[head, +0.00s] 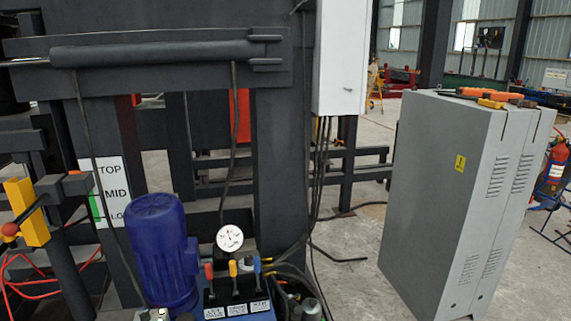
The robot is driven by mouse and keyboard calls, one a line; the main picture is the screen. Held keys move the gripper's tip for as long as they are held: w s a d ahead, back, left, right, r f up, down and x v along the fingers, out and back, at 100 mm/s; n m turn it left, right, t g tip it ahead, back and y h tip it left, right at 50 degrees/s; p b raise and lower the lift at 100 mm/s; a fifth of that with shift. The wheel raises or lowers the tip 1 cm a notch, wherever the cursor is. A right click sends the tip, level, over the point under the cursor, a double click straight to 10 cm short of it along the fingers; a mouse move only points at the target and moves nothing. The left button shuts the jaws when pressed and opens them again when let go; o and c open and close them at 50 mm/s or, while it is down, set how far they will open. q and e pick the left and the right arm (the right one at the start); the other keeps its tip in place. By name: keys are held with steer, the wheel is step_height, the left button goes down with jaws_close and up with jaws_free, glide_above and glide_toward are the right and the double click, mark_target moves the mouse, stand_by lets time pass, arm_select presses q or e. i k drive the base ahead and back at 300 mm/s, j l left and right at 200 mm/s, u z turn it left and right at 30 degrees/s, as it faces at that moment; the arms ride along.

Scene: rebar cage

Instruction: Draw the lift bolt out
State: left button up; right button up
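At the far left a yellow block (27,210) stands on a dark post, with a dark rod slanting across it. A red-orange knob (9,230) sits at the rod's lower left end. This looks like the lift bolt, but I cannot tell how deep it sits. A white sign (108,190) reading TOP, MID and LO, its last word partly cut off, with a green strip at its left edge, is just right of it. Neither of my grippers is in view.
A blue motor (160,245), a pressure gauge (230,238) and several coloured levers (233,270) stand before the dark frame (280,160). A grey cabinet (440,190) with tools on top is at right. Red cables (50,268) hang at lower left. Floor shows between frame and cabinet.

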mark_target(10, 230)
steer(key=u, duration=1.55)
